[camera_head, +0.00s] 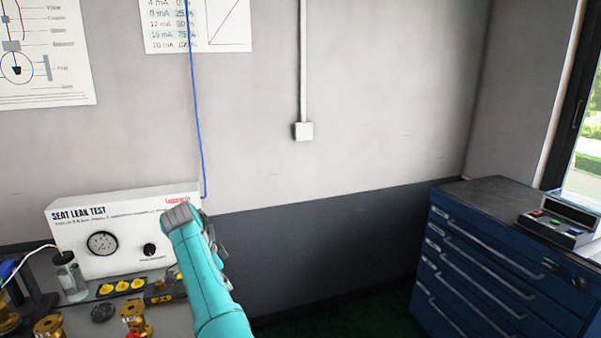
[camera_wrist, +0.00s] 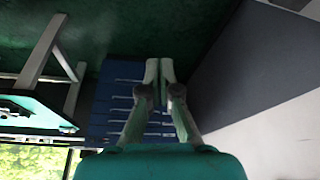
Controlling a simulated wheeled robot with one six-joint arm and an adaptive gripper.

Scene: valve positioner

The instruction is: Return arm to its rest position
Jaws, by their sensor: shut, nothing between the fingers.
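My teal arm rises from the bottom middle of the head view, in front of the right end of the seat leak test panel (camera_head: 125,235). In that view my gripper is mostly hidden behind the arm's end. In the wrist view my gripper (camera_wrist: 160,66) is shut, its two pale fingers together and nothing between them. Beyond the fingertips the blue drawer cabinet (camera_wrist: 108,110) and the dark green floor show. The fingers look clear of anything.
The white panel carries a gauge (camera_head: 102,243) and stands on a bench with brass valve parts (camera_head: 48,327) and a glass jar (camera_head: 70,278). The blue drawer cabinet (camera_head: 490,265) stands at right with a small button box (camera_head: 555,228) on top. Open floor (camera_head: 345,318) lies between them.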

